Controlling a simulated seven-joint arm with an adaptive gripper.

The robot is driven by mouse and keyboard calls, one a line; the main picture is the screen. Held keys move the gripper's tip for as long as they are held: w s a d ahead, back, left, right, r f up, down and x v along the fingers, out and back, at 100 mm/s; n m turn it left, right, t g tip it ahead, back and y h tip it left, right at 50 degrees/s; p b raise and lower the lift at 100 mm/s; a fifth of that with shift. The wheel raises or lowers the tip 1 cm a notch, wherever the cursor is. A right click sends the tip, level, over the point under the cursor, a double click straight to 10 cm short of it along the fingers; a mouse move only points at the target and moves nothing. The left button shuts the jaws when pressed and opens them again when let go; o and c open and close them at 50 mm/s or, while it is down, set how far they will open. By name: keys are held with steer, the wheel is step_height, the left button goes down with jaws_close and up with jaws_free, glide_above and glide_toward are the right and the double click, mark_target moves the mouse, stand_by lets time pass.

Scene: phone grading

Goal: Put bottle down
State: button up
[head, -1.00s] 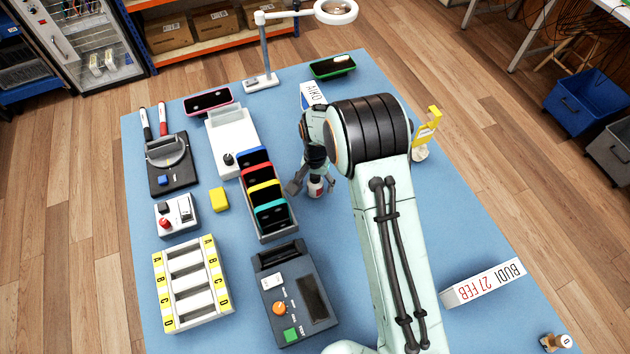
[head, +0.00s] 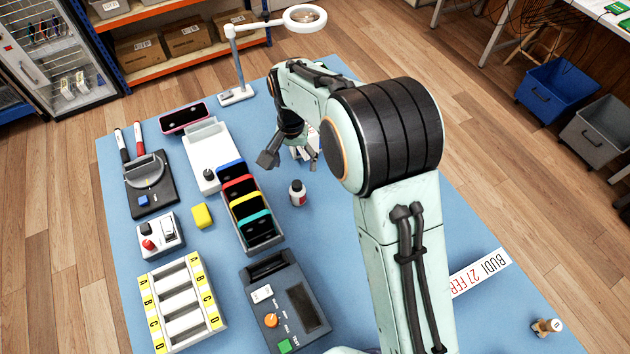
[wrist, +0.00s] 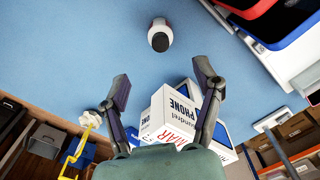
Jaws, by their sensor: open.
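The bottle (head: 297,193), white with a dark cap and a red-marked label, stands upright on the blue table, just right of the phone rack. It also shows in the wrist view (wrist: 160,38), at top centre, clear of the fingers. My gripper (head: 287,158) is raised behind the bottle in the head view and is not touching it. In the wrist view my gripper (wrist: 161,85) has its fingers spread wide with nothing held between them.
A rack of coloured phones (head: 262,240) stands left of the bottle, with a dark tester (head: 300,300) in front. White boxes (wrist: 172,112) lie beyond the fingers in the wrist view. A lamp (head: 235,95) stands at the back.

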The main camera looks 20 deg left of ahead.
steer(key=shift+d+r, duration=0.1)
steer(key=shift+r, duration=0.1)
steer(key=s+d+r, duration=0.6)
steer(key=s+d, duration=0.1)
steer(key=d, duration=0.3)
steer(key=s+d+r, duration=0.6)
steer(key=d, duration=0.5)
steer(key=s+d+f, duration=0.1)
steer(key=s+d, duration=0.2)
steer(key=s, duration=0.6)
steer(key=shift+d+f+m+y, duration=0.15)
steer(key=shift+f+m+y, duration=0.15)
steer(key=shift+y, duration=0.1)
